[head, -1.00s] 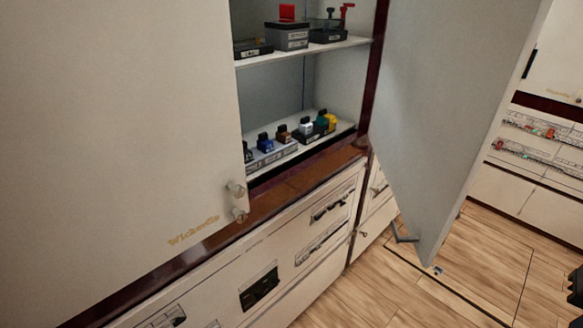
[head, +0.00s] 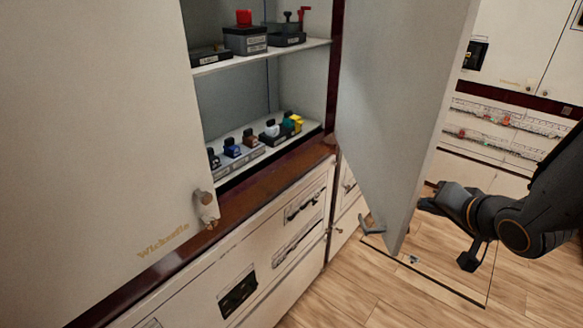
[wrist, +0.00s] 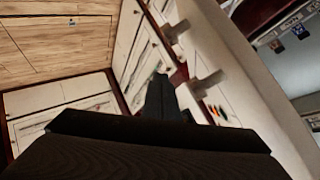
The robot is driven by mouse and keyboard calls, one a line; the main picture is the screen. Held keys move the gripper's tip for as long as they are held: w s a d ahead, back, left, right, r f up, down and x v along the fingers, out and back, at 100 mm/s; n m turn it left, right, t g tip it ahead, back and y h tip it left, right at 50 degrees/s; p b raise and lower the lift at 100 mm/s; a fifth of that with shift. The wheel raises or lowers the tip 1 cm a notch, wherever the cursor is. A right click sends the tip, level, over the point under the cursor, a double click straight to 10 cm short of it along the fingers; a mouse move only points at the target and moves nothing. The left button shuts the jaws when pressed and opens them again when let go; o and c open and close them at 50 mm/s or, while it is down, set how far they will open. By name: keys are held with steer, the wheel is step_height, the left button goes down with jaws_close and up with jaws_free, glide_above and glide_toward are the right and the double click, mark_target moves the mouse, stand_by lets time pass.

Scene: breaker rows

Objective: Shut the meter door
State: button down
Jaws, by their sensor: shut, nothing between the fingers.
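The meter door appears to be the tall pale grey door (head: 395,110) that stands swung open on the right side of the cabinet. It has a small handle (head: 370,225) at its lower corner. My gripper (head: 428,204) is shut and empty. In the head view it is just right of the door's free edge, near the bottom; I cannot tell whether it touches. In the wrist view my dark fingers (wrist: 172,98) point at a pale panel (wrist: 245,75), probably this door.
The open cabinet holds shelves with meter-like boxes (head: 245,40) and a row of coloured knobs (head: 250,146). A closed pale door (head: 95,110) is on the left. Drawers (head: 265,270) are below. Wooden floor (head: 350,295) is free in front. Another cabinet (head: 510,130) stands at the back right.

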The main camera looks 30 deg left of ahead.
steer(key=s+a+r+g+y, duration=0.1)
steer(key=s+a+y, duration=0.1)
steer(key=a, duration=0.2)
steer(key=s+a+r+y, duration=0.1)
steer(key=s+a+y, duration=0.1)
steer(key=a, duration=0.2)
steer(key=s+a+g+y, duration=0.1)
steer(key=s+a+y, duration=0.1)
steer(key=a, duration=0.2)
steer(key=shift+s+a+r+g, duration=0.25)
steer(key=shift+s+r+g, duration=0.05)
steer(key=shift+s+r, duration=0.1)
steer(key=s+a+r+g+y, duration=0.4)
steer(key=s+a+g+y, duration=0.15)
steer(key=s, duration=0.45)
steer(key=a+p, duration=0.5)
steer(key=a, duration=0.9)
steer(key=shift+a+r+h+p, duration=0.15)
steer(key=shift+a+h+p, duration=0.15)
steer(key=shift+h, duration=0.15)
steer(key=shift+s, duration=0.1)
